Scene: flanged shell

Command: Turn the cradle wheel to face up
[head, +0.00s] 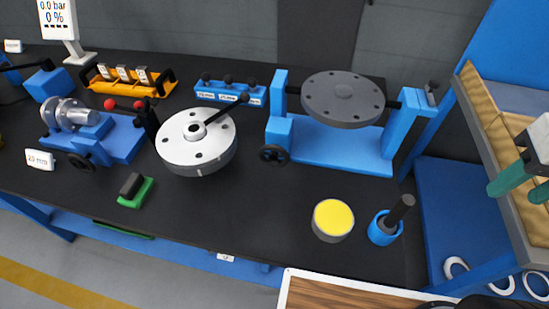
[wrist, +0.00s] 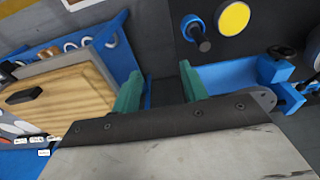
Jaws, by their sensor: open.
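The blue cradle (head: 340,150) stands at the back right of the black bench. A dark grey round plate (head: 343,98) with several bolt holes sits between its two posts, its broad face upward. A small black handwheel (head: 273,154) is on the cradle's left front. Part of the blue cradle (wrist: 228,77) also shows at the right of the wrist view, with a dark wheel (wrist: 282,52) near it. My gripper (head: 522,187) is at the right edge of the head view, well away from the cradle. Its green fingers (wrist: 160,87) are apart and empty.
A yellow-topped pot (head: 333,218) and a blue cup (head: 383,229) with a dark rod stand in front of the cradle. A light round flanged part (head: 196,141) with a black lever is to its left. A wood-lined bin (head: 495,150) stands at right. The front middle of the bench is clear.

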